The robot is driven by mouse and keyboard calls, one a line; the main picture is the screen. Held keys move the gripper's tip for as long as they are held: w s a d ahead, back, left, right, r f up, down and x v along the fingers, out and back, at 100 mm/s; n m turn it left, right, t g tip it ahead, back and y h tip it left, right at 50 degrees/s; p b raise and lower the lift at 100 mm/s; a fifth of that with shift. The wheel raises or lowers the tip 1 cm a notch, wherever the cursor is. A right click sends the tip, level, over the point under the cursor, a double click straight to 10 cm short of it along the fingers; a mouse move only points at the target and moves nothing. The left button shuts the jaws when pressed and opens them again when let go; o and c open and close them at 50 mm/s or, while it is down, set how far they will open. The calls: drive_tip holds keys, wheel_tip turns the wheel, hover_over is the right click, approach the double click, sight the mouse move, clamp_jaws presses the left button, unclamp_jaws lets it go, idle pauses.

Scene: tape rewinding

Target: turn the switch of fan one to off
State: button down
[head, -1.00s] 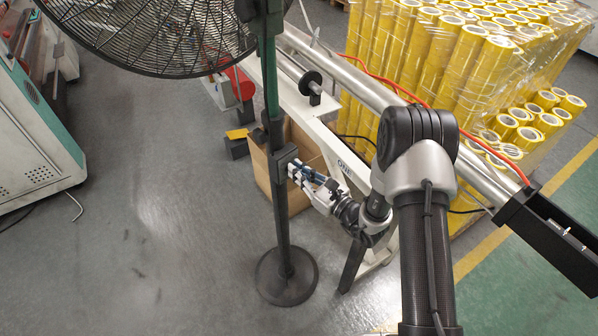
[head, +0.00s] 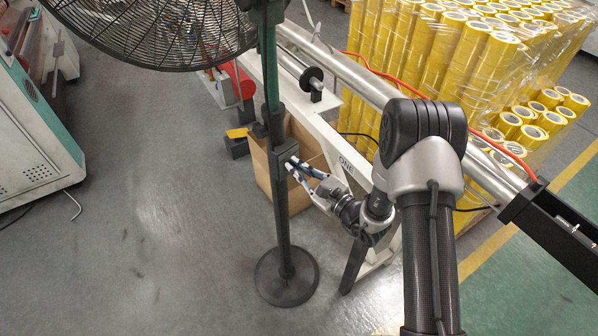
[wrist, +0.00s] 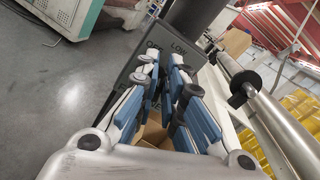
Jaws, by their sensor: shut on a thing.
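The fan (head: 160,28) stands on a tall pole with a round black base (head: 287,276). A dark switch box (head: 283,153) is fixed partway up the pole. In the wrist view the box's grey face (wrist: 166,54) shows printed OFF and LOW labels beyond my fingers. My gripper (head: 293,167) is at the right side of the box. In the wrist view its blue-padded fingers (wrist: 168,82) point at the box face and are shut on the switch knob. The knob itself is hidden between the fingertips, so its setting cannot be read.
A white frame marked ONE (head: 346,166) stands just right of the pole, with a cardboard box (head: 262,168) beneath it. Wrapped yellow tape rolls (head: 430,50) fill the back right. A white-green machine (head: 32,140) is at left. The floor between is clear.

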drive_tip(key=shift+s+a+f+n+b, duration=0.1)
drive_tip(key=shift+n+b, duration=0.5)
drive_tip(key=shift+n, duration=0.3)
drive_tip(key=shift+s+a+f+n+b, duration=0.1)
drive_tip(key=shift+n+b, duration=0.5)
drive_tip(key=shift+n, duration=0.3)
drive_tip(key=c, duration=1.7)
unclamp_jaws()
drive_tip(key=shift+d, duration=0.15)
drive_tip(key=v, duration=1.2)
drive_tip(key=shift+r, duration=0.15)
